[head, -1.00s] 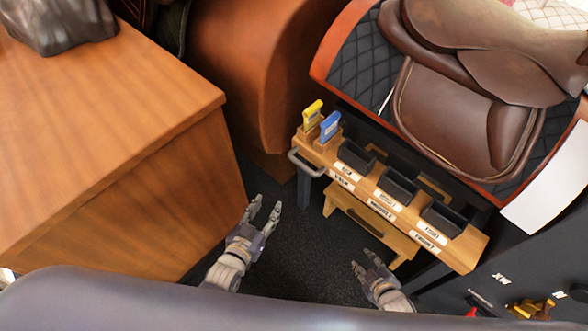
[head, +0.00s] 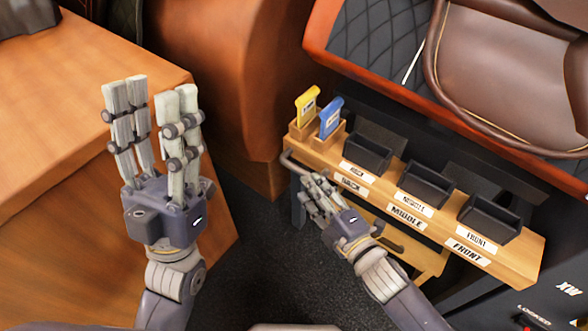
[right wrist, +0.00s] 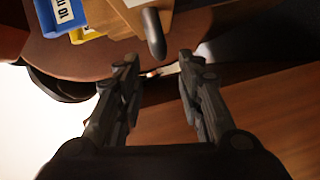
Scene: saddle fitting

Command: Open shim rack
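The shim rack (head: 525,262) is a long wooden block with black bins and labels including MIDDLE and FRONT. A grey bar handle (head: 288,157) is on its left end, and its dark rounded end shows in the right wrist view (right wrist: 155,35). My right gripper (head: 316,183) is just below the handle, its fingers partly overlapping the rack's left end. In the right wrist view its two fingers are apart, with the handle end just ahead of the gap. Contact is not clear. My left gripper (head: 150,100) is open and empty, raised in front of the wooden cabinet.
A yellow tag (head: 307,107) and a blue tag (head: 331,118) stand at the rack's left end. A brown saddle (head: 500,80) lies behind the rack. A wooden cabinet (head: 60,255) stands at left. Dark floor (head: 255,255) is open between cabinet and rack.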

